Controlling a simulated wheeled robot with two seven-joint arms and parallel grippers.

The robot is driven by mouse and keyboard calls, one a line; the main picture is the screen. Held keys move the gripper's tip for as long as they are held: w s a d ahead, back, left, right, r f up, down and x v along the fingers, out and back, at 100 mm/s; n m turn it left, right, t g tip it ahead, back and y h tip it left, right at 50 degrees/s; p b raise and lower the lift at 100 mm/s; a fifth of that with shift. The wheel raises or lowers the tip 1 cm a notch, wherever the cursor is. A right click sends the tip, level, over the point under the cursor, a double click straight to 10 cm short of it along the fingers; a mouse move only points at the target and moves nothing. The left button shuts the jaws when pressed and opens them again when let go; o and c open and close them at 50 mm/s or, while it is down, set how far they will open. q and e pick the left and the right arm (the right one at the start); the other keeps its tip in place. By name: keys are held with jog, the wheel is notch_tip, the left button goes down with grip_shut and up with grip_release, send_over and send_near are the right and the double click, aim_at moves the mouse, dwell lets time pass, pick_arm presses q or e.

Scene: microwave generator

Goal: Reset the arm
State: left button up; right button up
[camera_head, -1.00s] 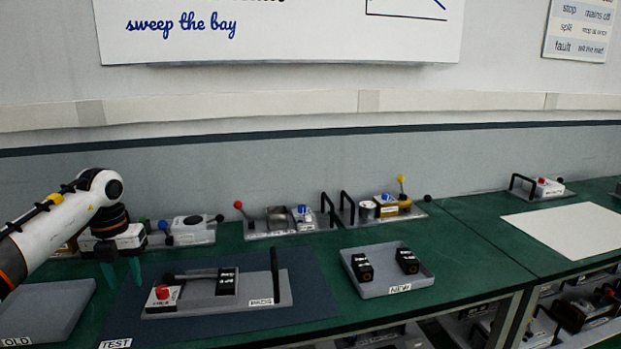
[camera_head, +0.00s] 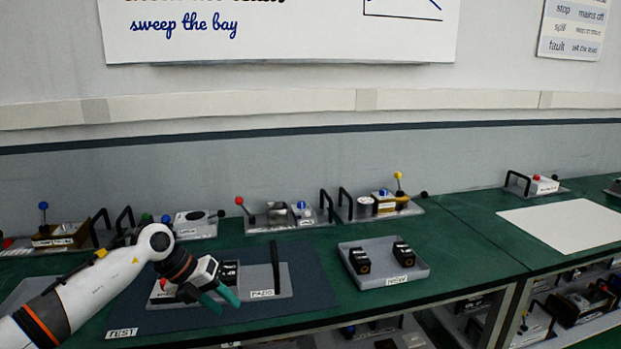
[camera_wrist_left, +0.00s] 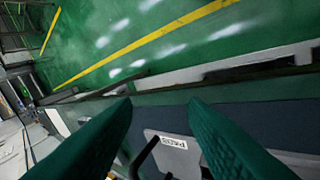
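My left gripper (camera_head: 222,301) is in front of the grey device plate on the dark TEST mat (camera_head: 312,283), its green fingers pointing right and down toward the bench's front edge. The fingers are apart with nothing between them, and the left wrist view shows them (camera_wrist_left: 160,125) open too. The device plate (camera_head: 286,290) has a black upright handle (camera_head: 275,266); my wrist hides much of its left part. The plate's label side also shows in the left wrist view (camera_wrist_left: 168,143). My right gripper is in neither view.
A grey NEW tray (camera_head: 385,277) with two black blocks is right of the mat. The OLD tray (camera_head: 24,293) is mostly behind my arm. Several devices line the back of the green bench. A white sheet (camera_head: 563,230) lies at right. Green floor (camera_wrist_left: 130,35) shows in the wrist view.

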pick_arm(q)
jog(key=s+d+r+n+t+h, duration=0.3)
jog(key=d+n+t+h, duration=0.15)
jog(key=d, duration=0.45)
jog(key=s+d+r+n+t+h, duration=0.25)
jog(key=d+h, duration=0.35)
jog(key=d, duration=0.3)
jog(key=s+a+f+n+t+y, duration=0.3)
jog(key=a+f+n+t+y, duration=0.15)
jog(key=a+n+y, duration=0.5)
jog(key=s+a+f+n+t+y, duration=0.25)
jog(key=a+f+n+y, duration=0.3)
jog(key=n, duration=0.75)
jog(key=s+a+f+n+g+y, duration=0.1)
jog(key=s+a+f+n+g, duration=0.1)
jog(key=s+f+g, duration=0.45)
jog(key=s+a+f+n+g, duration=0.1)
jog(key=s+f+n, duration=0.15)
jog(key=s, duration=0.75)
jog(key=s+a+f+n+g+y, duration=0.15)
jog(key=s+f+g, duration=0.3)
jog(key=s, duration=0.45)
notch_tip(320, 180, down, 28)
jog(key=s+g, duration=0.2)
jog(key=s+a+f, duration=0.3)
jog(key=s+f, duration=1.1)
jog(key=s, duration=0.2)
jog(key=shift+a+f+m+g, duration=0.15)
jog(key=shift+f+m+g, duration=0.2)
jog(key=shift+m+g, duration=0.1)
